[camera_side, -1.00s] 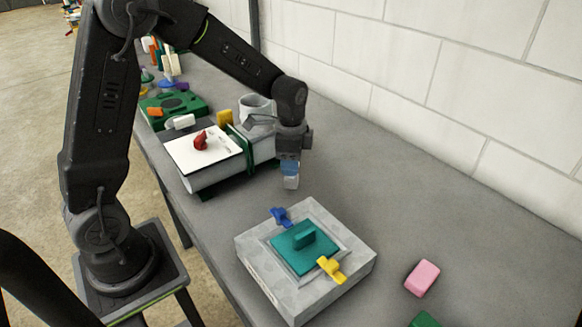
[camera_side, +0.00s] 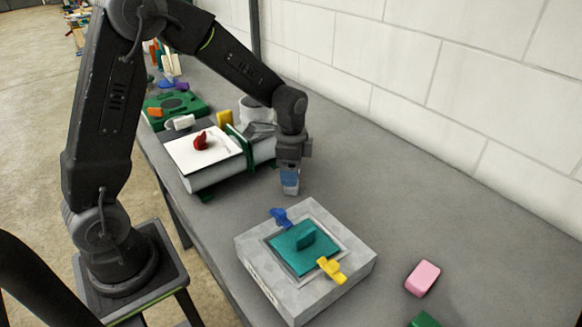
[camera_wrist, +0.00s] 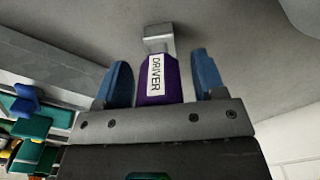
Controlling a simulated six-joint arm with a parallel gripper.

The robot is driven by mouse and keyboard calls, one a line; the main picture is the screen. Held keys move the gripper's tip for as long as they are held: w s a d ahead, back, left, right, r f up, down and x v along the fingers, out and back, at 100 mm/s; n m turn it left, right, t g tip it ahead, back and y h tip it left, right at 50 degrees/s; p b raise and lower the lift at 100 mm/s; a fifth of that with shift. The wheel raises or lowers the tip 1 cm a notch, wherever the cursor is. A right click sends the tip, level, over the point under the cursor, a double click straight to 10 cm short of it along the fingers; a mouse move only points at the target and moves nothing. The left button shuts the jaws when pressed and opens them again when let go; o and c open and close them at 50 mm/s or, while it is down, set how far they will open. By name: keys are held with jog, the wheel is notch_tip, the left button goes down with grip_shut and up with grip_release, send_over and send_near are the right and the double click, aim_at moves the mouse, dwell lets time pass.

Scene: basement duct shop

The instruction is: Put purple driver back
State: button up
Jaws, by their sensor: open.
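The purple driver (camera_wrist: 156,80) shows in the wrist view, with a white DRIVER label and a grey block-like end (camera_wrist: 158,38) at its far side. It lies between the two blue fingers of my gripper (camera_wrist: 162,78), with a gap on each side, so the fingers are open around it and not closed on it. In the side view my gripper (camera_side: 290,184) points down low over the bench, between the grey duct and the grey box. The driver cannot be made out clearly there, and whether it touches the bench cannot be told.
A grey box (camera_side: 253,262) with a teal lid (camera_side: 292,257), blue clip (camera_side: 281,216) and yellow clip (camera_side: 331,269) stands in front. A duct (camera_side: 220,175) bears a white card (camera_side: 196,158) and red knob (camera_side: 201,142). A pink block (camera_side: 422,278) lies right. Bench along the wall is clear.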

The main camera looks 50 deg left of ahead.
jog(key=shift+r, duration=0.1)
notch_tip(320, 180, up, 11)
jog(key=shift+r, duration=0.1)
jog(key=shift+s+d+r, duration=0.1)
jog(key=shift+s+r, duration=0.05)
jog(key=shift+r, duration=0.45)
jog(key=s+d+r+n+t, duration=0.2)
jog(key=s+n, duration=0.2)
jog(key=s, duration=0.5)
jog(key=s+d+r+n+t, duration=0.2)
jog(key=s+n, duration=0.3)
jog(key=s, duration=0.5)
jog(key=shift+s+d+t, duration=0.15)
jog(key=shift+d+t, duration=0.5)
jog(key=shift+t, duration=0.15)
jog(key=shift+r, duration=0.1)
